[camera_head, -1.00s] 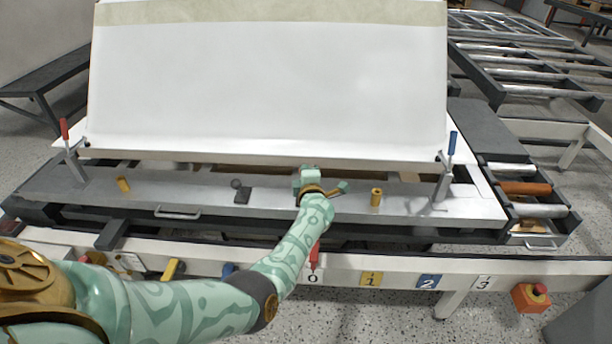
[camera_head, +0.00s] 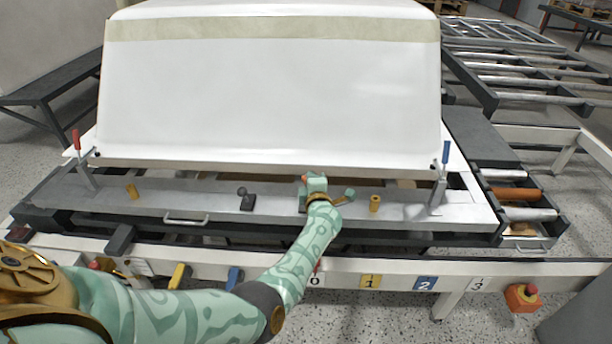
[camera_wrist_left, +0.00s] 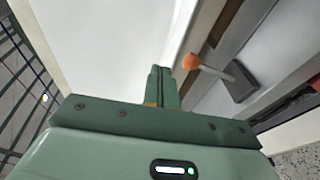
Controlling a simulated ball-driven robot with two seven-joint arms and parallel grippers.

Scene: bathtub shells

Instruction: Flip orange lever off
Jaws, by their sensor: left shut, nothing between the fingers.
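The orange lever (camera_wrist_left: 192,61) shows in the left wrist view as an orange ball knob on a thin metal rod, tilted up from a dark base (camera_wrist_left: 238,82) on the grey ledge. My left gripper (camera_wrist_left: 160,74) is shut and empty, its fingertips beside the knob, to its left in that view; I cannot tell if they touch. In the head view my left gripper (camera_head: 316,182) hangs over the ledge in front of the white tub shell (camera_head: 270,95). A small bit of the orange knob (camera_head: 305,178) shows at its left edge; my gripper and forearm hide most of the lever. My right gripper is out of view.
A dark-knobbed lever (camera_head: 247,200) stands left on the ledge. Yellow pegs (camera_head: 375,203) and (camera_head: 132,191) flank the levers. A red-handled clamp (camera_head: 78,145) and a blue-handled clamp (camera_head: 445,155) stand at the ends. A handle (camera_head: 184,219) lies along the ledge front.

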